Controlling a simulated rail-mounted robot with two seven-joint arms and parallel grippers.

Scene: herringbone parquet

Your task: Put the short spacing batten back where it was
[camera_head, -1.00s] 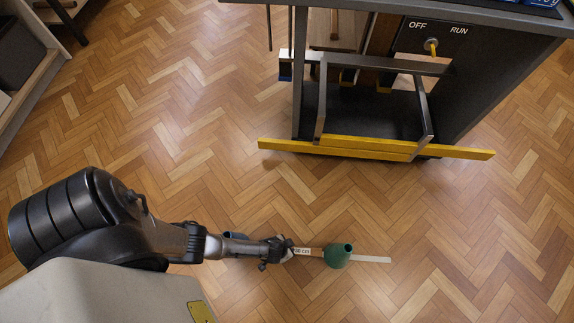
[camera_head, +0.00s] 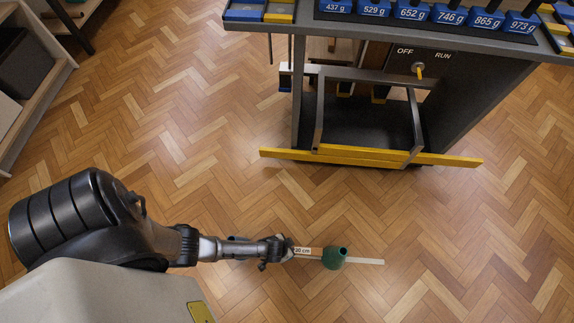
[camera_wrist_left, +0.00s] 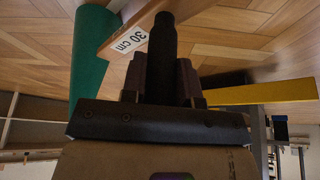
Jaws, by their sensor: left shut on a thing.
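My left gripper (camera_head: 284,249) is low over the parquet in the head view, shut at the near end of a batten (camera_head: 308,251). Whether the cylinder is around or beside the batten is unclear. It also shows at the left of the wrist view (camera_wrist_left: 90,55). The grip itself is partly hidden. My right gripper is out of view.
A dark wheeled-looking bench (camera_head: 480,95) stands at the back right, with a yellow bar (camera_head: 290,155) low along its front and an OFF/RUN switch (camera_head: 418,69). Blue labelled weights (camera_head: 411,12) line its top. Shelving (camera_head: 40,95) stands at far left. Parquet between is clear.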

